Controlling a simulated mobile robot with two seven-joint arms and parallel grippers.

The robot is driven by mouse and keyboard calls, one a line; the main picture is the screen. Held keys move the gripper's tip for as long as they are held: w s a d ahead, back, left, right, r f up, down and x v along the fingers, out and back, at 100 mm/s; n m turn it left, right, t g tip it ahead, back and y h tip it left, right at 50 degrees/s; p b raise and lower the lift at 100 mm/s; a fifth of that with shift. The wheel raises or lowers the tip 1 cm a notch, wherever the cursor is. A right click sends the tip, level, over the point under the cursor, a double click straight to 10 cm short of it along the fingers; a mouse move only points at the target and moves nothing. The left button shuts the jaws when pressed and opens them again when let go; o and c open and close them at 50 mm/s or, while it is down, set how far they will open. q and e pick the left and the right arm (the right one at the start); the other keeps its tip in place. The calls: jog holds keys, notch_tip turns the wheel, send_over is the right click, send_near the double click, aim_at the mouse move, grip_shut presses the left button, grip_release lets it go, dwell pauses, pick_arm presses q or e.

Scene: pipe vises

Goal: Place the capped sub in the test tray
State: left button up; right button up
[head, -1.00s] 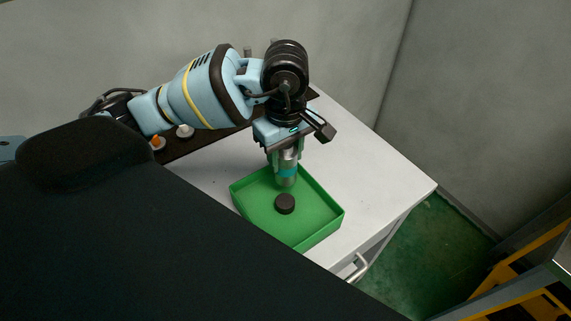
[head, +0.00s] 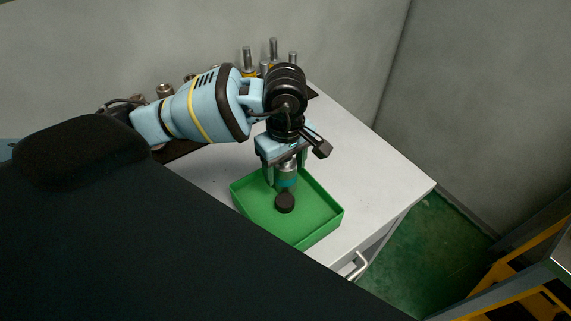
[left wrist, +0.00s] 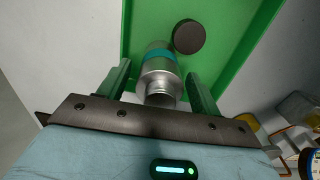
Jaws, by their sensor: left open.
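The sub is a silver cylinder with a teal band (head: 288,179), standing or hanging over the green test tray (head: 325,222). In the left wrist view the sub (left wrist: 158,76) lies between my fingers, with a gap on each side. A dark round cap (head: 285,203) shows in the tray close to the sub's lower end; it also shows in the left wrist view (left wrist: 188,37). I cannot tell whether the cap touches the sub. My left gripper (head: 284,184) is open around the sub, low over the tray. My right gripper is not in view.
The tray sits on a white table (head: 375,190) with clear room to its right. Metal posts (head: 247,58) and fittings stand on a dark strip at the back. A grey wall is behind. A yellow-framed stand (head: 520,280) is at lower right.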

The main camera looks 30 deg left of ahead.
pick_arm(q)
notch_tip(320, 180, up, 12)
jog(key=shift+r+p, duration=0.15)
jog(key=shift+p, duration=0.15)
dwell(0.3)
dwell(0.5)
